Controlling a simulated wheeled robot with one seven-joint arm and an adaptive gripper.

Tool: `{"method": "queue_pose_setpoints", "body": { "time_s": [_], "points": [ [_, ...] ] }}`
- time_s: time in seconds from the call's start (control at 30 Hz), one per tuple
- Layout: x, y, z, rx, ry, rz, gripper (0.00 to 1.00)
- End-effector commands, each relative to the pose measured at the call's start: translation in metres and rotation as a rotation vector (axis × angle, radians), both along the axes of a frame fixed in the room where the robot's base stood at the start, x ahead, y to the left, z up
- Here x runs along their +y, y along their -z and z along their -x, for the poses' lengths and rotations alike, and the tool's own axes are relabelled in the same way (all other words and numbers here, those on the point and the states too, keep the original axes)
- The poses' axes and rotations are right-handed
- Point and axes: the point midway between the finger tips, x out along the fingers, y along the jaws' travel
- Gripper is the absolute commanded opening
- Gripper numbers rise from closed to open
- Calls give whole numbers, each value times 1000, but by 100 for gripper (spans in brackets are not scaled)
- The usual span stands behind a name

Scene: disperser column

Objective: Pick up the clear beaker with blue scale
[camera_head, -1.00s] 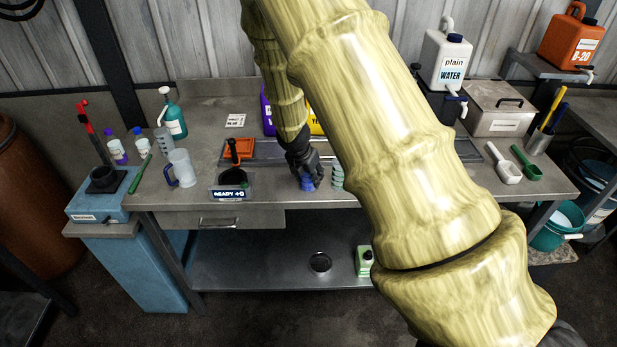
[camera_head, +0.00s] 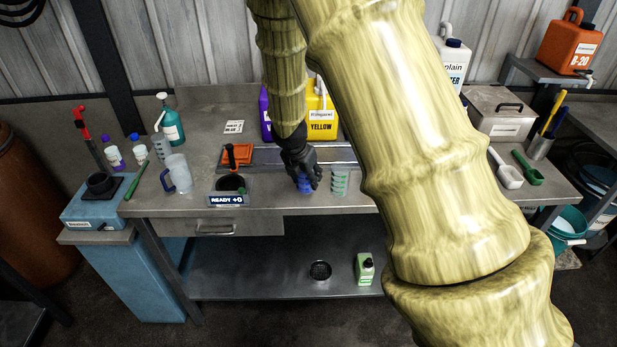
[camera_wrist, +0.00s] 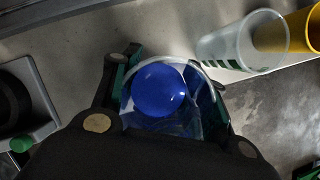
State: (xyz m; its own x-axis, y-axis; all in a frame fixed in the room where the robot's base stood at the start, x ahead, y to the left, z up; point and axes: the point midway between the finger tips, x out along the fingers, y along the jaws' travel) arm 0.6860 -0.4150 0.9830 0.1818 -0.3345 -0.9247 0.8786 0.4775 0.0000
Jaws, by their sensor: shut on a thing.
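The clear beaker with blue scale (camera_head: 305,186) is at the front of the bench in the head view, mostly hidden by my gripper. In the wrist view the beaker (camera_wrist: 207,103) has a clear rim and wall, with a round blue area (camera_wrist: 159,90) showing in it. My gripper (camera_head: 304,179) has its fingers around the beaker and is shut on it; it also shows in the wrist view (camera_wrist: 165,95). I cannot tell whether the beaker's base touches the bench.
A clear beaker with green scale (camera_head: 339,181) stands close to the right, also seen in the wrist view (camera_wrist: 240,45). A scale reading READY (camera_head: 228,200) is to the left, with a clear jug (camera_head: 178,172) beyond. Yellow (camera_head: 321,115) and purple (camera_head: 265,112) containers stand behind.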

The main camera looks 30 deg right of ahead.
Motion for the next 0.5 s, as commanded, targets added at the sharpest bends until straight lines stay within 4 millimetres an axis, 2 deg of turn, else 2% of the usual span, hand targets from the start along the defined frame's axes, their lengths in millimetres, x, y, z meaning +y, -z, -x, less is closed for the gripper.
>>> {"method": "queue_pose_setpoints", "body": {
  "time_s": [0.5],
  "points": [
    [74, -8, 69, -1, -2, 2, 22]
  ]
}}
